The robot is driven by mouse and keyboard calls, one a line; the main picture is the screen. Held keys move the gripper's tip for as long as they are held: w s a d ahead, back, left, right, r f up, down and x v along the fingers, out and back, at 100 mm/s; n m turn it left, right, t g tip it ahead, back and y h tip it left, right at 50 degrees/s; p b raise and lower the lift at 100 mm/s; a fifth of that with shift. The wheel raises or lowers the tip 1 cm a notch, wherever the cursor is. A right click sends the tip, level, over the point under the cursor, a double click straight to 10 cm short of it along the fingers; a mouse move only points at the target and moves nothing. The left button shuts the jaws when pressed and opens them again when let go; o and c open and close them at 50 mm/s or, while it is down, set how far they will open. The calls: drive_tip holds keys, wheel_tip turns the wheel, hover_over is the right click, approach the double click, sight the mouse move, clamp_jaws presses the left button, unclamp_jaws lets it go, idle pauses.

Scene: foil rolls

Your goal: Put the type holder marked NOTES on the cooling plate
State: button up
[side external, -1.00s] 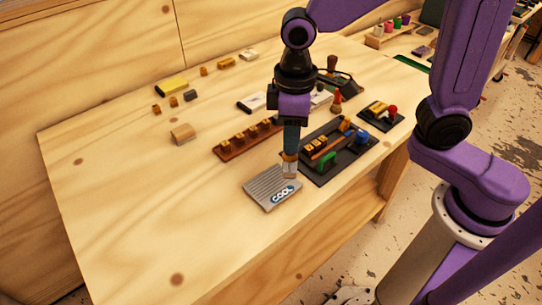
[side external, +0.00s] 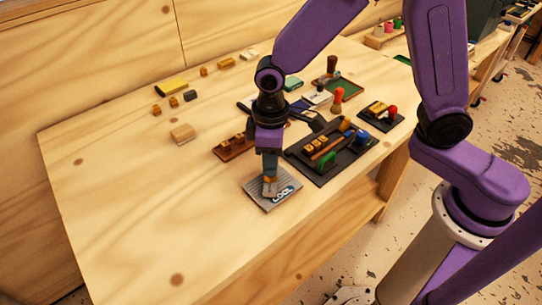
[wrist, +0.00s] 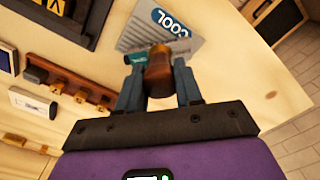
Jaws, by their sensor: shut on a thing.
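The cooling plate (side external: 254,187) is a grey ribbed metal slab with a blue COOL label, near the table's front edge; it also shows at the top of the wrist view (wrist: 203,32). My gripper (side external: 269,181) points down over the plate. In the wrist view my gripper (wrist: 158,66) is shut on a type holder with a brown handle (wrist: 158,78). The holder's metal end (side external: 270,191) is over the plate's middle; I cannot tell whether it touches. Its marking cannot be read.
A brown rack (side external: 229,151) stands behind the plate. A black tray (side external: 303,170) with tools and blocks lies close on the right, a smaller tray (side external: 374,121) beyond it. The table's front left is clear.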

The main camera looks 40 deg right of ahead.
drive_tip(key=shift+f, duration=0.15)
drive_tip(key=o, duration=0.8)
drive_tip(key=shift+o, duration=0.2)
wheel_tip(320, 180, up, 12)
drive_tip(key=s+d+f+n, duration=0.3)
drive_tip(key=s+d, duration=1.3)
drive_tip(key=s, duration=0.3)
drive_tip(key=shift+s+d+f+n, duration=0.15)
drive_tip(key=shift+s+d+n, duration=0.1)
drive_tip(key=shift+n, duration=0.05)
